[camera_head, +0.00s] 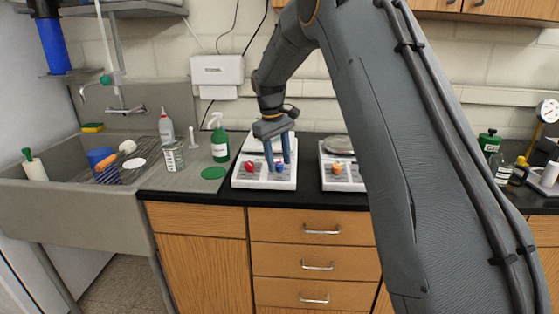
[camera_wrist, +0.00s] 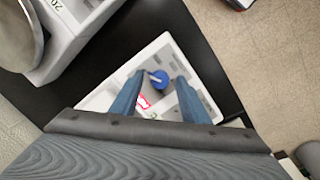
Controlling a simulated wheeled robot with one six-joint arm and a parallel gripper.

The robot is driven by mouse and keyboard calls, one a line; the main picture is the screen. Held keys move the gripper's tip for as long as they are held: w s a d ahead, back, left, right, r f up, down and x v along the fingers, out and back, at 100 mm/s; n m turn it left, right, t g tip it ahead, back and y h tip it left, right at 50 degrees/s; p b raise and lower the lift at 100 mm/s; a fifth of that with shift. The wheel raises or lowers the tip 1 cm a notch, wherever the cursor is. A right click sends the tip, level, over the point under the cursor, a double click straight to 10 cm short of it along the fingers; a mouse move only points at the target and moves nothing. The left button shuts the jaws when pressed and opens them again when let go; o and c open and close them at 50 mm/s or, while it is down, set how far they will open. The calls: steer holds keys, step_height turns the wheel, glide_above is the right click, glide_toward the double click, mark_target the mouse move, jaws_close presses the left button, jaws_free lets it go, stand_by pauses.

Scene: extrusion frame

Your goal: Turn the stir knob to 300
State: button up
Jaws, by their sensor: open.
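A white stirrer unit (camera_head: 264,184) stands on the black counter, with a red knob (camera_head: 249,166) and a blue knob (camera_head: 280,168) on its front panel. The wrist view shows the blue knob (camera_wrist: 159,82) with a pale pointer mark toward its upper left. My gripper (camera_head: 279,162) points down over the blue knob. Its two blue fingers are open on either side of the knob in the wrist view (camera_wrist: 161,77); I cannot tell whether they touch it. The scale numbers are too small to read.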

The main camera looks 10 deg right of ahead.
steer(key=shift+d+f, duration=0.1)
steer(key=shift+f, duration=0.4)
jaws_close()
steer(key=shift+m, duration=0.3)
steer(key=m+y, duration=0.1)
steer(key=m, duration=0.9)
steer(key=shift+d+r+m+y, duration=0.1)
steer(key=shift+m+y, duration=0.3)
